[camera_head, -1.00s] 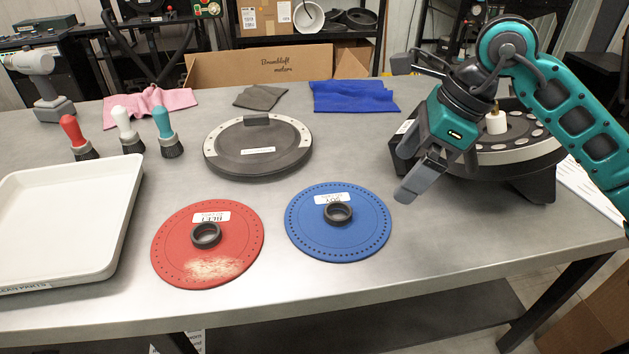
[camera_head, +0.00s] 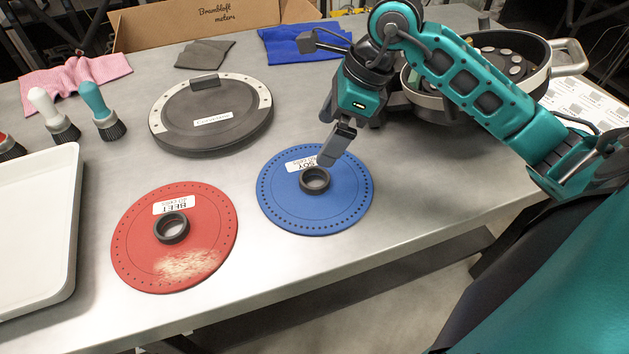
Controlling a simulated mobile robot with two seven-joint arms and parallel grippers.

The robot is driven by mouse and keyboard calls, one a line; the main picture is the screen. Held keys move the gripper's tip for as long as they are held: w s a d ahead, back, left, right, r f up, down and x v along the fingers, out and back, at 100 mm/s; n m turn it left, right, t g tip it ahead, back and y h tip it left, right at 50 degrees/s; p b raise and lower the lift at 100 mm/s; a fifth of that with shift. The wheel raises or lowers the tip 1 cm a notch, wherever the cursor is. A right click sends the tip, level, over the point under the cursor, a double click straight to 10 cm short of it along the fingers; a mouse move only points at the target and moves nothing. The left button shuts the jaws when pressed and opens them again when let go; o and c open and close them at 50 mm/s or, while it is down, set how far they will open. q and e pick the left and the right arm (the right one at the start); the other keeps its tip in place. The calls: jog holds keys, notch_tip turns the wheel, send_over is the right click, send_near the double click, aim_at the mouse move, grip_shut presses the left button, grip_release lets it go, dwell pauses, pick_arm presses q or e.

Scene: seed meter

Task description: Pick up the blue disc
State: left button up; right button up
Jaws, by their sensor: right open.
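The blue disc (camera_head: 290,205) lies flat on the grey table, with a white label and a dark raised ring (camera_head: 315,180) at its middle. My right gripper (camera_head: 332,142) is open and empty, pointing down over the back right part of the disc, just behind the ring. One finger partly hides the disc and the label; I cannot tell whether it touches them. My left gripper is not in view.
A red disc (camera_head: 132,240) with a worn tan patch lies to the left. A dark round lid (camera_head: 215,130) lies behind it. A white tray (camera_head: 68,230) and several brushes (camera_head: 103,112) stand at the left. A round seed meter (camera_head: 490,62) stands behind my right arm.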

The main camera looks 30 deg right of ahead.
aim_at(311, 161)
jog(key=x, duration=0.5)
jog(key=c, duration=0.9)
jog(key=shift+r, duration=0.1)
jog(key=shift+c, duration=0.3)
jog(key=shift+r, duration=0.1)
